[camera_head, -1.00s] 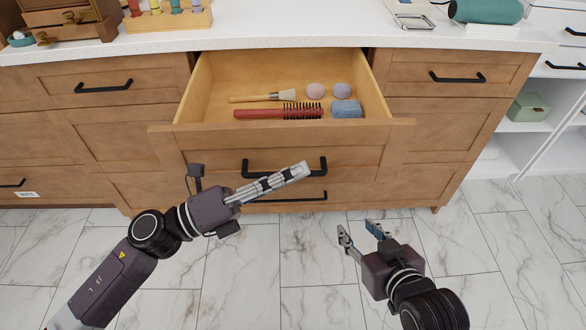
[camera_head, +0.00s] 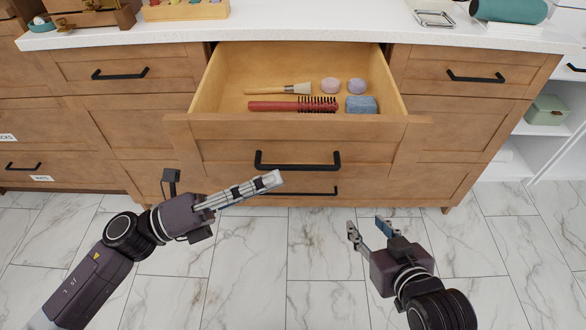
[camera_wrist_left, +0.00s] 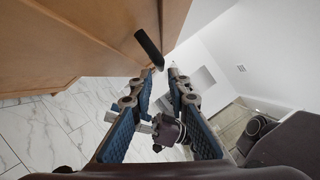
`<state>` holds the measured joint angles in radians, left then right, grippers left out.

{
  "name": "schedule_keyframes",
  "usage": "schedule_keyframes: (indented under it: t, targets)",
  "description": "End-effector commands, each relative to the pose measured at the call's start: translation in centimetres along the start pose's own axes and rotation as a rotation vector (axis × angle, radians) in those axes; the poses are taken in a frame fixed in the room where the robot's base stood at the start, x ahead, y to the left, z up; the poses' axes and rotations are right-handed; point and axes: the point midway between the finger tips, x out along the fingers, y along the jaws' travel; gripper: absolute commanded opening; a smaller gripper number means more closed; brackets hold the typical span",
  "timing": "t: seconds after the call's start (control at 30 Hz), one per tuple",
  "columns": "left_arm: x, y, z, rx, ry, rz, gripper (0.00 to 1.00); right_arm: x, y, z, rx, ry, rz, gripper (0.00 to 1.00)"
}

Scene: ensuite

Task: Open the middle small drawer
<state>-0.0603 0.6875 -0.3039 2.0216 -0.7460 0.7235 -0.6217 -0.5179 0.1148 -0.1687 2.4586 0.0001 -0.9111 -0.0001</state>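The middle small drawer (camera_head: 290,128) stands pulled out under the counter in the head view. A hairbrush, a makeup brush, two round items and a blue block lie inside. Its black bar handle (camera_head: 297,161) is on the front face. My left gripper (camera_head: 272,180) is just below and left of that handle, apart from it. In the left wrist view its fingers (camera_wrist_left: 163,73) are spread with nothing between them, and a black handle (camera_wrist_left: 148,48) shows just beyond the tips. My right gripper (camera_head: 366,226) is open and empty over the floor, below right of the drawer.
Closed drawers with black handles flank it on the left (camera_head: 120,74) and right (camera_head: 475,77). Another handle (camera_head: 305,192) shows lower down. The white counter (camera_head: 320,22) runs above. White shelves with a green box (camera_head: 546,110) stand at right. The marble floor in front is clear.

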Motion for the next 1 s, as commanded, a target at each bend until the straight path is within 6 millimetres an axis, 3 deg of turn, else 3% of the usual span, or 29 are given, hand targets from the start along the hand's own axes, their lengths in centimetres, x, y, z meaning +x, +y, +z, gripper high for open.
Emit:
schedule_keyframes:
  t: [0.1, 0.3, 1.0]
  targets:
    - [-2.4, 0.1, 0.0, -0.003, -0.001, 0.004, 0.16, 0.0, 0.0, 0.0, 0.0, 0.0, 0.0, 0.4]
    - [-4.5, 0.1, 0.0, -0.001, 0.0, 0.002, 0.16, 0.0, 0.0, 0.0, 0.0, -0.001, 0.0, 0.4]
    - [-4.9, 0.0, 0.1, 0.001, -0.001, 0.001, 0.16, 0.0, 0.0, 0.0, 0.001, 0.0, 0.0, 0.4]
